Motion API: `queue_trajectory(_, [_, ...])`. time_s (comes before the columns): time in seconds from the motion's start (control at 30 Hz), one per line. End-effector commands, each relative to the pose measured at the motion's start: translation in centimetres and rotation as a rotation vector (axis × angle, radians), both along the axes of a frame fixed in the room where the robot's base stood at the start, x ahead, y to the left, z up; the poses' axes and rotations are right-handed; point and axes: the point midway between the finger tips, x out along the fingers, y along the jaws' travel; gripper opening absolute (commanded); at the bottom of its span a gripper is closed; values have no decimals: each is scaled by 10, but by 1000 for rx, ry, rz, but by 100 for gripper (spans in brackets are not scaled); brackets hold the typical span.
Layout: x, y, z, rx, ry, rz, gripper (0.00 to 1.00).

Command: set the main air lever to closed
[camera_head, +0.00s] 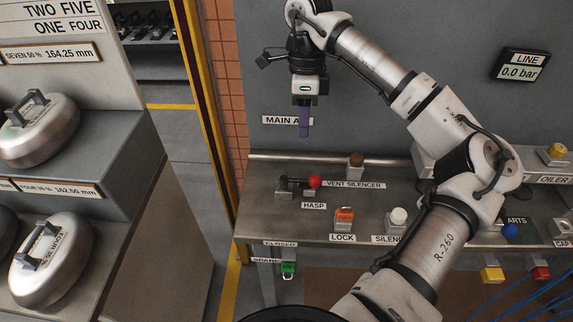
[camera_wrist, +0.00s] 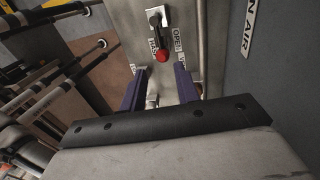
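The lever I take for the main air lever has a dark arm and a red knob (camera_head: 315,182). It stands on the left part of the bench, below the MAIN AIR label (camera_head: 273,120), which is partly covered by my gripper. Its arm points right from its base. In the wrist view the red knob (camera_wrist: 162,56) lies beyond the fingertips, near a label reading OPEN (camera_wrist: 177,40). My gripper (camera_head: 303,130) hangs above the lever with its purple fingers pointing down. In the wrist view the fingers (camera_wrist: 158,85) are apart, and the knob is not held.
The bench (camera_head: 262,222) also bears an orange lock (camera_head: 344,216), a white knob (camera_head: 398,216) and a brown knob (camera_head: 356,159). A back rail (camera_head: 280,158) runs behind them. A grey wall stands close behind. A shelf with round steel weights (camera_head: 52,262) is at left.

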Motion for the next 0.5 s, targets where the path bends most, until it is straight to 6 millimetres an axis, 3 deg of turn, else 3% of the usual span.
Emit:
queue_trajectory(0.17, [-5, 1, -21, 4, 4, 3, 32])
queue_trajectory(0.5, [-19, 2, -89, 6, 4, 2, 32])
